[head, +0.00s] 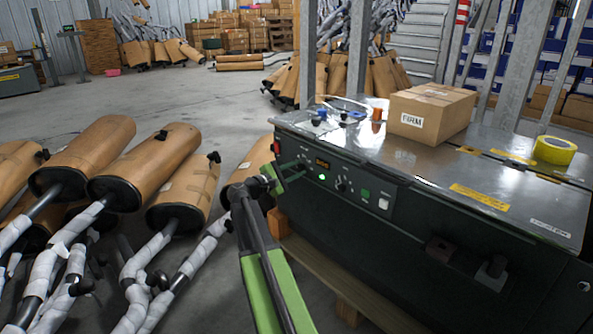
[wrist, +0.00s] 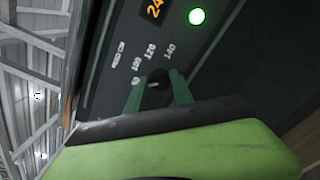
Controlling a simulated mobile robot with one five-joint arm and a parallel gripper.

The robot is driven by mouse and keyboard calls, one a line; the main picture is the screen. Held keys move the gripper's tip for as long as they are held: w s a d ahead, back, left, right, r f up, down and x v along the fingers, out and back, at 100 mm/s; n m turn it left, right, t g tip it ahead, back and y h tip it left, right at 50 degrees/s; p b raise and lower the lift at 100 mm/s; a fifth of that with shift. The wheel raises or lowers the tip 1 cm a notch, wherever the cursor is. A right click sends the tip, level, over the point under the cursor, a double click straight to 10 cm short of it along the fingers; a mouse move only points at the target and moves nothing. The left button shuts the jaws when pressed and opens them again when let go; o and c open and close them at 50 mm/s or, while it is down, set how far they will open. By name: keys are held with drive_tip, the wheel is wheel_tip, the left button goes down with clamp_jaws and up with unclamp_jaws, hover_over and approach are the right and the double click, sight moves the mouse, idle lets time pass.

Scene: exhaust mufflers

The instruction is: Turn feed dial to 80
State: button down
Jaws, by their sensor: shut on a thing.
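The feed dial (wrist: 157,77) is a small dark knob on the dark control panel in the wrist view. Pale scale marks, among them 100, 120 and 140, curve around it. My gripper (wrist: 157,90) has its two green fingers on either side of the knob, shut on it. The knob's pointer is not clear enough to read. In the head view my gripper (head: 291,170) is at the left part of the panel (head: 402,218), and it hides the dial there.
A lit green lamp (head: 322,177) and an orange display (head: 322,163) are beside the gripper. A second dark knob (head: 342,185) and a white switch (head: 384,203) are further right. A cardboard box (head: 430,110) stands on the machine top. Wrapped mufflers (head: 150,155) lie left of my arm.

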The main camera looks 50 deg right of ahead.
drive_tip(key=shift+a, duration=0.1)
idle(0.4)
drive_tip(key=c, duration=1.1)
unclamp_jaws()
drive_tip(key=w+a, duration=0.1)
drive_tip(key=a, duration=1.6)
drive_tip(key=shift+a, duration=0.15)
drive_tip(key=shift+w+r, duration=0.1)
drive_tip(key=shift+w, duration=0.05)
